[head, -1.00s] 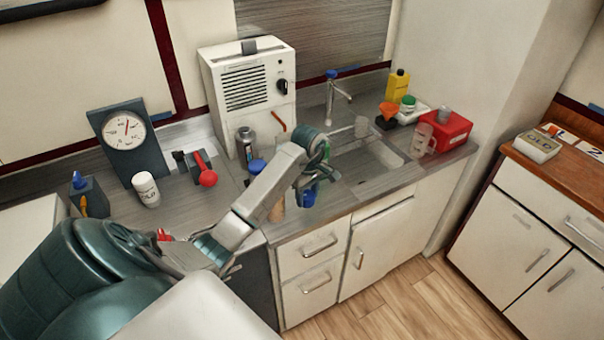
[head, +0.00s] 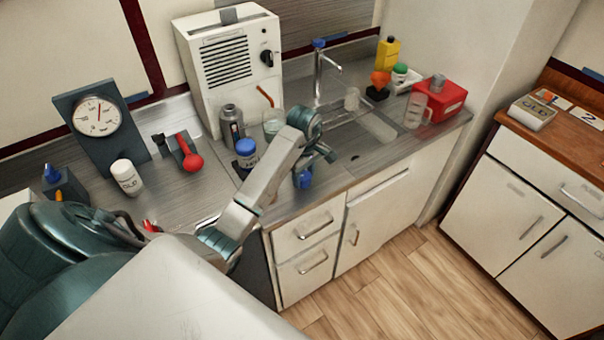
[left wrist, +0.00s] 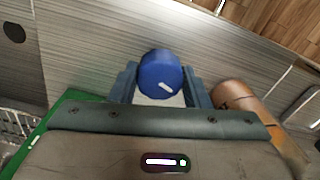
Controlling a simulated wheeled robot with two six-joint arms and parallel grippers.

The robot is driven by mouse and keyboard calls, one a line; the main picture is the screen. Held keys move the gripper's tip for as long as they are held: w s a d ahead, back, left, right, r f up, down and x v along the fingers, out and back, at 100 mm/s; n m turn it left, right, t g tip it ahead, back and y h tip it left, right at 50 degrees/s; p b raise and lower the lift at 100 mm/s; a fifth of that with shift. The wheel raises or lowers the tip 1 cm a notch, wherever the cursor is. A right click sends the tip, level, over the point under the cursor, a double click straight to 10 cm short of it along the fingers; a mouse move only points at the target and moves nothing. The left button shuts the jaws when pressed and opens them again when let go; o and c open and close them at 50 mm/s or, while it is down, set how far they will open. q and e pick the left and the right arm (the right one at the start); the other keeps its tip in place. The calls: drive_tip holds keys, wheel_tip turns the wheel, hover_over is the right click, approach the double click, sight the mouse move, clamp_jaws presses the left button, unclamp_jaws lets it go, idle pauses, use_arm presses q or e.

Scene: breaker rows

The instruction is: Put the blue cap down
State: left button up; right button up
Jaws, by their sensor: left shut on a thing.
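The blue cap (left wrist: 160,78) is between the two fingers of my left gripper (left wrist: 160,88) in the left wrist view. The gripper is shut on it. In the head view the cap (head: 303,178) shows below my left gripper (head: 304,165), near the counter's front edge by the sink. I cannot tell whether the cap touches the counter (head: 340,179). My right gripper is not in view.
A jar with a blue lid (head: 247,152) and a metal flask (head: 231,124) stand left of the left gripper. An orange-brown cylinder (left wrist: 262,122) lies close beside the fingers. The sink (head: 375,142) is to the right. Bare counter shows beyond the cap.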

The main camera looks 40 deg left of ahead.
sight(303, 175)
use_arm(q)
drive_tip(key=shift+f, duration=0.2)
drive_tip(key=o, duration=0.9)
drive_tip(key=shift+a, duration=0.1)
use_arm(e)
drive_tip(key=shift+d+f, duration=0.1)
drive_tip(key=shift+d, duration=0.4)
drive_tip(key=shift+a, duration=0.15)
use_arm(q)
drive_tip(key=shift+r, duration=0.3)
wheel_tip(303, 175, up, 4)
drive_tip(key=shift+f+p, duration=0.15)
drive_tip(key=shift+p, duration=0.8)
wheel_tip(303, 175, up, 8)
drive_tip(key=p, duration=0.8)
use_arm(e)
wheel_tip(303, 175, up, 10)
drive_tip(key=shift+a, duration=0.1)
